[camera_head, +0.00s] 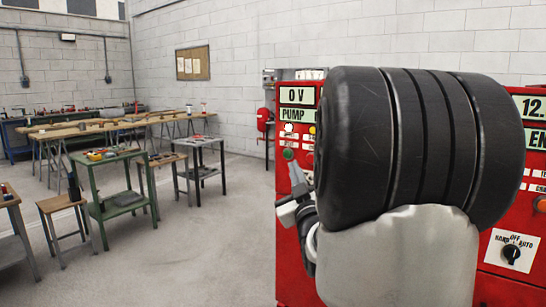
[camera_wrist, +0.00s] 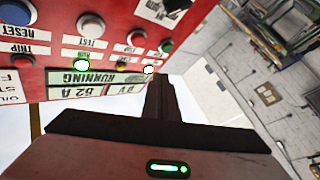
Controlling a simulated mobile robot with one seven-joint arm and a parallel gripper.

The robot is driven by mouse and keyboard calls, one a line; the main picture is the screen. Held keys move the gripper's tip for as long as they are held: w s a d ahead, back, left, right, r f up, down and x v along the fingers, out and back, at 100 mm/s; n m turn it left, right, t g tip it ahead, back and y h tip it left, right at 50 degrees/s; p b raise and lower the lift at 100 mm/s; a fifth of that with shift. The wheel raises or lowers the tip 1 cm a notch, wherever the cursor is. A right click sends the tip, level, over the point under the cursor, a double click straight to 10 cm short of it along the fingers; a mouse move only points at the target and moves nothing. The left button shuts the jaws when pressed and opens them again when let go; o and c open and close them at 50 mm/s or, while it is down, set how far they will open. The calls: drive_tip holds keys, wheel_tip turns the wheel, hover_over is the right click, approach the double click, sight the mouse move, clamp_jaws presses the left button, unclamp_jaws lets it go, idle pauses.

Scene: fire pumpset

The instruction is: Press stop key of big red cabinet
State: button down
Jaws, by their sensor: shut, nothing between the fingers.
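The big red cabinet (camera_head: 295,255) stands at the right in the head view, its middle hidden by my arm. In the wrist view its panel (camera_wrist: 55,45) appears upside down at upper left, with RESET, TEST, TRIP and RUNNING labels. A green button (camera_wrist: 165,46) and a red button (camera_wrist: 135,38) sit side by side near the panel edge; their small labels are not readable. The green button also shows in the head view (camera_head: 289,154). My gripper (camera_wrist: 160,82) is shut and empty, its dark fingers beside the panel edge. I cannot tell any contact.
The panel also has a blue button (camera_wrist: 18,12), a white button (camera_wrist: 90,27), a lit green lamp (camera_wrist: 82,64) and a black knob. A rotary switch (camera_head: 511,253) is at lower right. Workbenches (camera_head: 110,190) stand at left, with clear floor between.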

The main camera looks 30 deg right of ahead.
sight(311, 159)
drive_tip(key=shift+w+d, duration=0.35)
drive_tip(key=shift+d, duration=0.5)
drive_tip(key=shift+w+d, duration=0.4)
drive_tip(key=shift+d, duration=0.45)
drive_tip(key=shift+w+d, duration=0.35)
drive_tip(key=shift+d, duration=0.5)
drive_tip(key=shift+d+b, duration=0.15)
drive_tip(key=shift+b, duration=0.25)
drive_tip(key=shift+w+d, duration=0.15)
drive_tip(key=shift+d, duration=0.1)
drive_tip(key=shift+w+d+b, duration=0.15)
drive_tip(key=shift+d+b, duration=0.2)
drive_tip(key=shift+b, duration=0.1)
idle(0.5)
drive_tip(key=shift+a, duration=0.15)
drive_tip(key=shift+s+a+b, duration=0.35)
drive_tip(key=shift+a+b, duration=0.25)
